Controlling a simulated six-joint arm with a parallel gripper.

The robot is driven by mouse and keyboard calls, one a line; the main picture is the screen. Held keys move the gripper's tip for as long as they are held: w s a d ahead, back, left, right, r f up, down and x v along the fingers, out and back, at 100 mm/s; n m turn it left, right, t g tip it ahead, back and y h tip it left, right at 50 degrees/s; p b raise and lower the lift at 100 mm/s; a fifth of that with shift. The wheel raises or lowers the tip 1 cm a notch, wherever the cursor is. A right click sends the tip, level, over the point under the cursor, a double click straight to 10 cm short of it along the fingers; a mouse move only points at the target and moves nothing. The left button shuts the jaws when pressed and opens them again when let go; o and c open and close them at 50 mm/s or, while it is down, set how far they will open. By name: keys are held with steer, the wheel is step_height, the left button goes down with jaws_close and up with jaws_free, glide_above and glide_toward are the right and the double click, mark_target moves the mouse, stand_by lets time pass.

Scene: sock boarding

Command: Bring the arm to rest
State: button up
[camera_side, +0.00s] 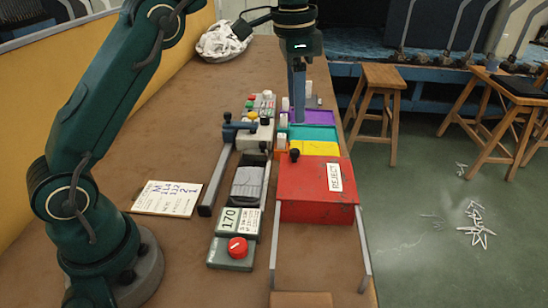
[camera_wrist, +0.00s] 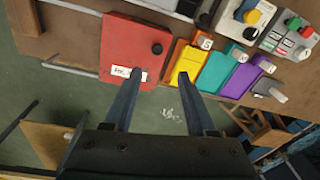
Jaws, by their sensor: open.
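My gripper (camera_side: 298,118) hangs pointing down at the far part of the bench, by the coloured trays beyond the red reject box. In the wrist view its two dark fingers (camera_wrist: 159,76) are spread apart with nothing between them. The left finger overlaps the edge of the red box in that view, and the right finger overlaps the yellow tray. The side view shows the fingers nearly edge-on, so their height above the trays is hard to tell.
The red reject box (camera_side: 318,192) stands at the bench's right edge, beside yellow (camera_side: 315,149), teal (camera_side: 318,133) and purple (camera_side: 322,115) trays. A control box with a red knob (camera_side: 237,248), a grey lever device (camera_side: 218,175) and a paper card (camera_side: 167,198) lie nearer. White cloth (camera_side: 222,42) is piled far left.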

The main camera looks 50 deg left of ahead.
steer(key=s+d+r+n+t, duration=0.1)
steer(key=s+r+n+t, duration=0.15)
steer(key=s+r, duration=0.7)
steer(key=s+f+n+t, duration=0.2)
steer(key=s+f+n, duration=0.2)
steer(key=s+f, duration=0.7)
steer(key=shift+s+d+f, duration=0.35)
steer(key=shift+s+d, duration=0.05)
